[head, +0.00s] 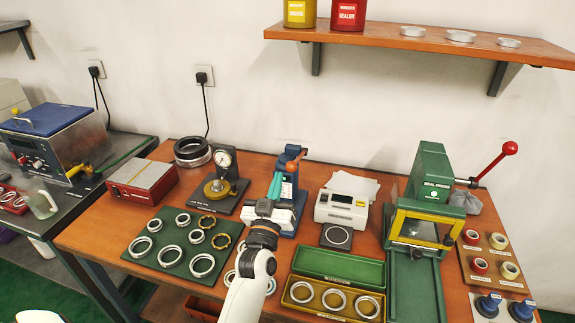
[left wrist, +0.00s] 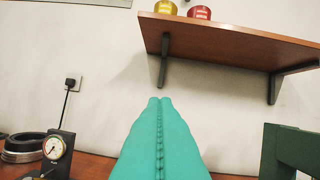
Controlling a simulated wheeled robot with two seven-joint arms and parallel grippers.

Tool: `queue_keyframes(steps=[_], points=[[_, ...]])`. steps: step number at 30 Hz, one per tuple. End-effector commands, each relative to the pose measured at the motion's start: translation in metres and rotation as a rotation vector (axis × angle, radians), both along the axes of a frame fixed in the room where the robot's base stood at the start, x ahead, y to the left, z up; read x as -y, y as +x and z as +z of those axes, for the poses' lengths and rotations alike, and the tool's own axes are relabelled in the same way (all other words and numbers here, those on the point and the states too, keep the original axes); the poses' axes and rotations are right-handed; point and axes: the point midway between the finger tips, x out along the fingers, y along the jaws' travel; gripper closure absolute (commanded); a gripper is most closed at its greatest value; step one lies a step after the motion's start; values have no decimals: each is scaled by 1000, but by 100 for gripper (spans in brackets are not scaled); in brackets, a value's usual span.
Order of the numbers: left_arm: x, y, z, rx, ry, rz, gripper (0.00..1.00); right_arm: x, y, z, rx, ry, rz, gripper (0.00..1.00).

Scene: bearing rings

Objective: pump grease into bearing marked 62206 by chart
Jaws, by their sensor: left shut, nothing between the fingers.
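Several bearing rings lie on a green mat (head: 171,267), among them a silver ring (head: 202,264) and a brass-coloured caged one (head: 220,241). No marking 62206 can be read on any of them, and I see no readable chart. A blue upright device with an orange knob (head: 292,166) stands at the back middle of the table; I cannot tell if it is the grease pump. My left gripper (head: 276,183) is in front of it, teal fingers shut and empty. In the left wrist view the fingers (left wrist: 160,101) point toward the bare wall. My right gripper is out of view.
A dial gauge stand (head: 222,187), a white scale-like device (head: 342,207) and a green press (head: 432,190) stand on the table. A yellow tray (head: 333,313) holds rings at the front. A wall shelf (head: 430,43) with yellow and red cans hangs above.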

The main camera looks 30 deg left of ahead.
Motion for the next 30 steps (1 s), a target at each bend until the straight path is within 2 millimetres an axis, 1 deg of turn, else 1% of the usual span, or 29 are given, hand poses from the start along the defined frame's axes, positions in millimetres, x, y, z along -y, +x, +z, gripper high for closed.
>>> queue_keyframes(steps=[5, 11, 14, 15, 16, 18, 21, 25, 30], points=[[-8, 26, 14, 2, 2, 0, 100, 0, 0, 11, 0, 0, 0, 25], [-20, 66, 29, 1, 1, 0, 100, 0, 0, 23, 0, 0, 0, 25], [-25, 84, 36, 0, 2, 0, 100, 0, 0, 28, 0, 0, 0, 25], [-26, 88, 33, -4, 2, 0, 100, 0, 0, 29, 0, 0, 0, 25], [-24, 87, 22, -8, 1, -1, 100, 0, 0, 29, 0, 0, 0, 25], [-23, 86, 12, -8, 1, 0, 100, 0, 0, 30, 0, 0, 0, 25], [-21, 87, 1, -4, 1, -1, 100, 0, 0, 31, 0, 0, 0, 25], [-20, 87, -6, -2, 0, 0, 100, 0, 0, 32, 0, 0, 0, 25], [-20, 86, -8, -1, 1, 0, 100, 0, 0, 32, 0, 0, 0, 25]])
